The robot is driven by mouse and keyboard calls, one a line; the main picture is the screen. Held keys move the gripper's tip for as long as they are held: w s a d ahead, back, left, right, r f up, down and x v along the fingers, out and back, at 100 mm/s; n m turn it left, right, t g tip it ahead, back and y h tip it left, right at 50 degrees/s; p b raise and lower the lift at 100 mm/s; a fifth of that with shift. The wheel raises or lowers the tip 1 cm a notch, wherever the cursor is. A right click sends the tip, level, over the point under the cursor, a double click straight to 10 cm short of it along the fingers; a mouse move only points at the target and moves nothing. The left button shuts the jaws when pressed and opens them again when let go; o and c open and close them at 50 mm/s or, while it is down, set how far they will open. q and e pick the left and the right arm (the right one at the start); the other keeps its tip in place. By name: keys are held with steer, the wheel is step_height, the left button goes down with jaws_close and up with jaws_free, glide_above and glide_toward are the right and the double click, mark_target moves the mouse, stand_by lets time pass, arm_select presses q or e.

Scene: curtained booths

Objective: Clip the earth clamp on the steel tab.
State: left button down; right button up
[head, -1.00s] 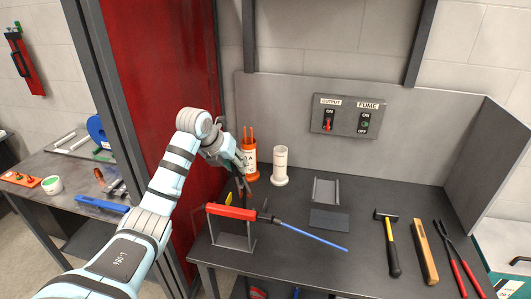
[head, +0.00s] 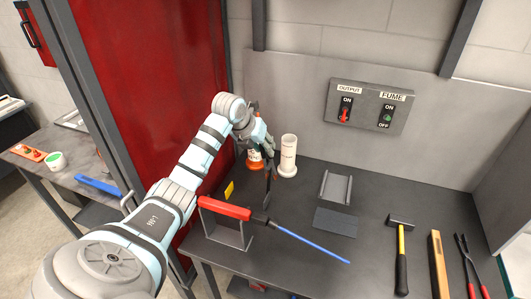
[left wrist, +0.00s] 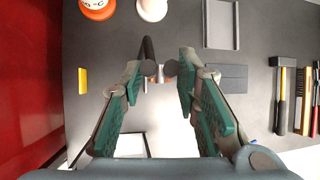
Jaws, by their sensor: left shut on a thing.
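My left gripper (head: 265,168) is over the left part of the bench, in front of the orange container. It is shut on a dark, narrow thing (head: 268,188) that hangs below the fingers. This looks like the earth clamp, but its shape is mostly hidden. In the left wrist view the fingers (left wrist: 157,72) stand apart, with a dark bar and a coppery part between their tips. I cannot pick out the steel tab with certainty. A small upright yellow piece (head: 229,189) stands at the bench's left edge. My right gripper is not in view.
A red-handled holder with a blue rod (head: 225,208) rests on a grey stand close in front. An orange container (head: 254,161) and white tube (head: 288,156) stand behind. A grey channel (head: 336,187) and dark plate (head: 335,222) lie right. A hammer (head: 401,255) lies further right.

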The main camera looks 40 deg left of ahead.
arm_select(q)
steer(key=shift+s+a+f, duration=0.1)
steer(key=shift+f, duration=0.55)
steer(key=shift+s+a+f, duration=0.1)
steer(key=shift+f, duration=0.5)
steer(key=shift+s+d, duration=0.1)
steer(key=shift+s, duration=0.1)
step_height(320, 180, down, 10)
steer(key=b, duration=0.7)
steer(key=shift+r, duration=0.1)
